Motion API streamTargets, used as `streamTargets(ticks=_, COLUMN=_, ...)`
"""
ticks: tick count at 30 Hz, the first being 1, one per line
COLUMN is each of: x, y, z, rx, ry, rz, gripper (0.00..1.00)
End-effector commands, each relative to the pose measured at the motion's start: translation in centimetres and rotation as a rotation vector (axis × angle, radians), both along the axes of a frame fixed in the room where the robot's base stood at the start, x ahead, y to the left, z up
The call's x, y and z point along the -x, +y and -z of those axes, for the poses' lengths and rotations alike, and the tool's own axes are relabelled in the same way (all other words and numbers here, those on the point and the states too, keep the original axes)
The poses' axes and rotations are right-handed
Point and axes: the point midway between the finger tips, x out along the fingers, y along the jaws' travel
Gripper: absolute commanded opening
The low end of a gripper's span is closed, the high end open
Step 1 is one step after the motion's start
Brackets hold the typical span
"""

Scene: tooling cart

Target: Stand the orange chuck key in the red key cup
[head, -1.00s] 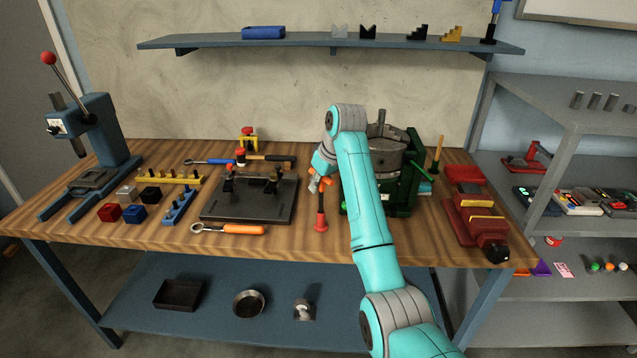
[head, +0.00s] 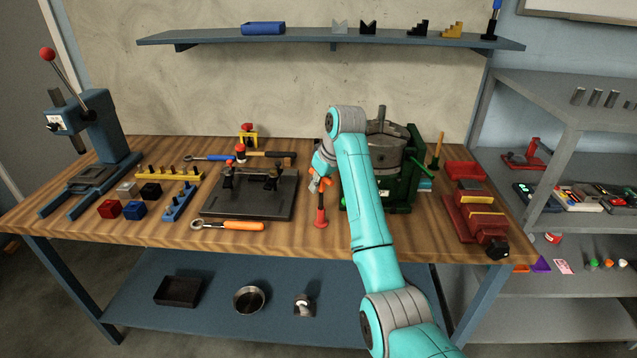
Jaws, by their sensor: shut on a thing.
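The orange chuck key (head: 325,187) is upright near the front middle of the bench in the head view. My gripper (head: 317,184) is shut on its orange upper part and partly hides it. The key's dark shank points down to the red key cup (head: 320,222), which stands upright on the wood directly below. The lower end of the shank meets the cup's mouth and seems to be inside it; how deep it sits cannot be told.
A dark fixture plate (head: 220,207) and an orange-handled wrench (head: 235,226) lie to the left. The green-based chuck (head: 400,195) stands close behind my arm. A red vise (head: 478,220) sits at the right. Bare wood lies in front of the cup.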

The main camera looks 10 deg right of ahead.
Motion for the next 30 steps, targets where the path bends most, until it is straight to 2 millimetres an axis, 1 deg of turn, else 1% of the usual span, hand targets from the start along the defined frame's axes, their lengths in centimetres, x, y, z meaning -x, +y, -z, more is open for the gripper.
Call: streamTargets(ticks=30, x=0.0, y=0.0, z=1.3, rx=0.0, ry=-0.001, rz=0.0, gripper=0.0)
